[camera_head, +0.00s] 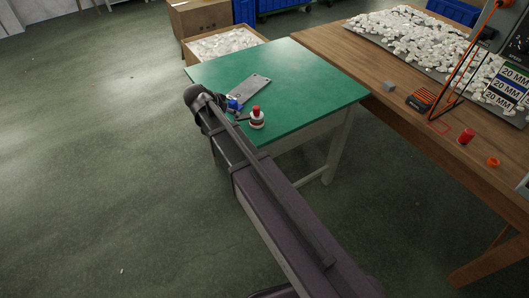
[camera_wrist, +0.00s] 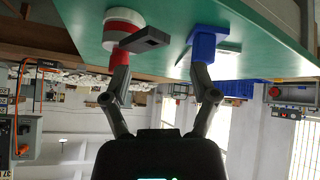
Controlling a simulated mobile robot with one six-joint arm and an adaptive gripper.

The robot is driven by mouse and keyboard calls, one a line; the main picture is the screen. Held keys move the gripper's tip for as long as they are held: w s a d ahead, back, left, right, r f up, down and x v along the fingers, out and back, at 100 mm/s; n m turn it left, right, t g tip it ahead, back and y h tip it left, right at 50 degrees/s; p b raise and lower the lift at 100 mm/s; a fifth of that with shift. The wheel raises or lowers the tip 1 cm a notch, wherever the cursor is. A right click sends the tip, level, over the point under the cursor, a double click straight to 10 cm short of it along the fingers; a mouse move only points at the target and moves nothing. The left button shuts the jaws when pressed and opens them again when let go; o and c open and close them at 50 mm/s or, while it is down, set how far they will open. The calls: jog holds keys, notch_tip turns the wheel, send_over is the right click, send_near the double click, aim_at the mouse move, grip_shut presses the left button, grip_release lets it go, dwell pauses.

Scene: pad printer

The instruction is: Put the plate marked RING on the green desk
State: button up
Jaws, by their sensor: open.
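A flat grey plate (camera_head: 250,88) lies on the green desk (camera_head: 305,85) in the head view; no marking on it is readable. My gripper (camera_head: 238,113) is low over the desk's near side, close to the plate's near end. In the wrist view, which looks inverted, my gripper (camera_wrist: 165,65) has its fingers spread with nothing held between them. A blue piece (camera_wrist: 205,43) shows at its right fingertip; I cannot tell whether it belongs to the finger. A pale surface, possibly the plate (camera_wrist: 225,47), shows behind it.
A red-and-white knobbed object (camera_head: 257,121) stands on the desk right beside my gripper. The wooden table (camera_head: 420,100) at right holds a grey cube (camera_head: 389,86), a red cylinder (camera_head: 466,136), an orange ring (camera_head: 493,162) and 20 MM signs (camera_head: 510,85). The desk's right part is clear.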

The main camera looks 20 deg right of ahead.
jog(key=s+d+f+n+g+y, duration=0.2)
jog(key=s+d+n+y, duration=0.1)
jog(key=s, duration=0.8)
jog(key=s+d+f+n+g+y, duration=0.2)
jog(key=s+d+n, duration=0.3)
jog(key=s, duration=0.5)
jog(key=shift+s+d+f+g+y, duration=0.25)
jog(key=shift+s+d+g+y, duration=0.15)
jog(key=shift+d+y, duration=0.35)
jog(key=shift+c, duration=1.3)
jog(key=shift+s, duration=0.1)
